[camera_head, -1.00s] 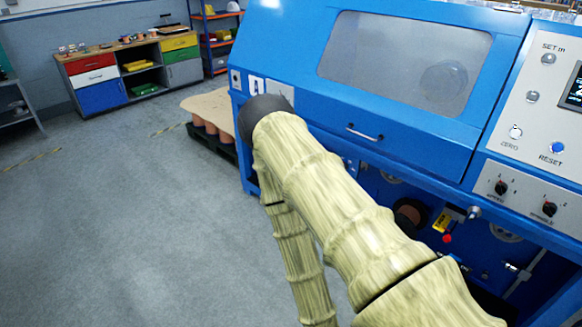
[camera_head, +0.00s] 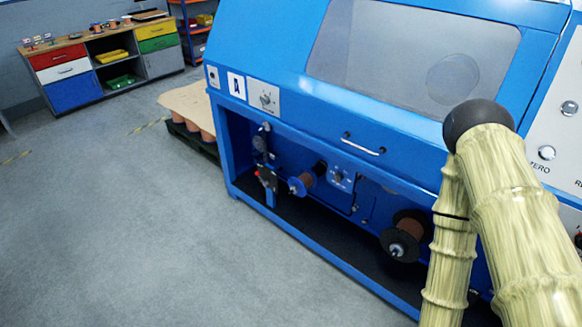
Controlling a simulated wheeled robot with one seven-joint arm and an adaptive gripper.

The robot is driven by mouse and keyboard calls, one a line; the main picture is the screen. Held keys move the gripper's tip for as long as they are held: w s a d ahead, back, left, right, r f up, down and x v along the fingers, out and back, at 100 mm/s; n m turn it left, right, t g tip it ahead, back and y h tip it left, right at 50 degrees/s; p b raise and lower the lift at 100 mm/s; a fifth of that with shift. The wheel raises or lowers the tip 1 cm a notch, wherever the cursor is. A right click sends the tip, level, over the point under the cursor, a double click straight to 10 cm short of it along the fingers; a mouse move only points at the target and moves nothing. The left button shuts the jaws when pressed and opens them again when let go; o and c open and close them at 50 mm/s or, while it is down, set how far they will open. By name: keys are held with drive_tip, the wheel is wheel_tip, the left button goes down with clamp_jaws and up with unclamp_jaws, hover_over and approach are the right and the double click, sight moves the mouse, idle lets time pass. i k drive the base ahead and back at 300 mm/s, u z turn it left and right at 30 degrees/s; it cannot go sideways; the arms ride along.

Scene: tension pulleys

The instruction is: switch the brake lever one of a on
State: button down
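The blue machine carries a white plate with the letter A (camera_head: 236,85) at its left end. Beside it is a white plate with a round grey knob (camera_head: 265,98). Below, in the open lower bay, is a dark pulley assembly with a small red part (camera_head: 264,178). A spool with copper-coloured winding (camera_head: 307,179) and a small panel with a knob (camera_head: 340,178) are to its right. I cannot tell for certain which part is the brake lever. My arm rises at the right, in front of the machine. My gripper is not in view.
A larger spool (camera_head: 405,236) sits in the bay near my arm. A pallet with brown rolls (camera_head: 192,112) stands left of the machine. A drawer cabinet (camera_head: 100,62) is at the back left. The grey floor in front of the machine is clear.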

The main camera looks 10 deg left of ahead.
sight(266, 184)
drive_tip(key=z, duration=0.1)
drive_tip(key=i, duration=0.9)
drive_tip(key=u, duration=1.05)
drive_tip(key=i, duration=0.75)
drive_tip(key=u, duration=0.85)
